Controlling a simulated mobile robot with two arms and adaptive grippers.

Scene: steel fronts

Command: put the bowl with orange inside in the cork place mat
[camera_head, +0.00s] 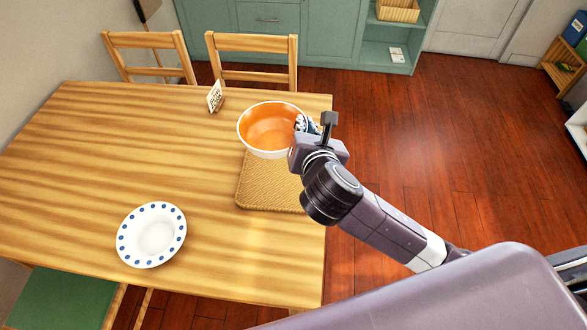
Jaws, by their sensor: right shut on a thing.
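The bowl (268,128) is white outside and orange inside. It is upright at the far right part of the wooden table, over the far part of the cork place mat (264,191). I cannot tell whether it touches the mat or is held above it. My right gripper (307,125) is shut on the right side of the bowl's rim. The arm hides the right side of the mat. My left gripper is not in view.
A white plate with blue dots (154,236) lies on the wooden table (75,170) at the near left. A small sign (215,97) stands left of the bowl. Two wooden chairs (252,62) stand at the far edge. The table's left half is mostly clear.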

